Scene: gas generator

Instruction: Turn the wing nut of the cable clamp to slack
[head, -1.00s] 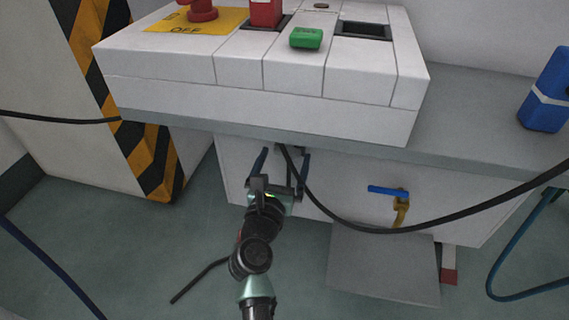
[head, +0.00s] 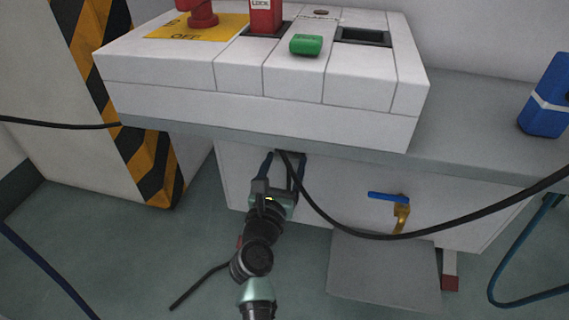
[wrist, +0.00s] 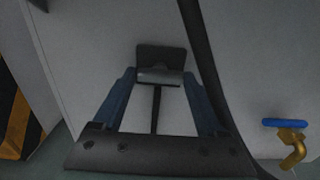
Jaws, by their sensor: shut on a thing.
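My gripper (head: 284,160) is at the front of the cabinet, below the counter's edge. In the wrist view its two blue fingers (wrist: 159,76) stand on either side of a grey horizontal piece, which I take for the wing nut (wrist: 159,78), and are shut on it. Behind it is the dark plate of the cable clamp (wrist: 160,54) on the pale panel. A thin dark rod (wrist: 157,110) runs from the piece toward my palm. The black cable (wrist: 203,60) passes close to the right finger. The wing nut is too small and hidden to make out in the head view.
A valve with a blue handle (head: 388,197) and brass body sits to the right; it also shows in the wrist view (wrist: 285,123). The black cable (head: 360,235) sags across the cabinet front. A grey panel (head: 385,270) lies below. A striped post (head: 150,165) stands left.

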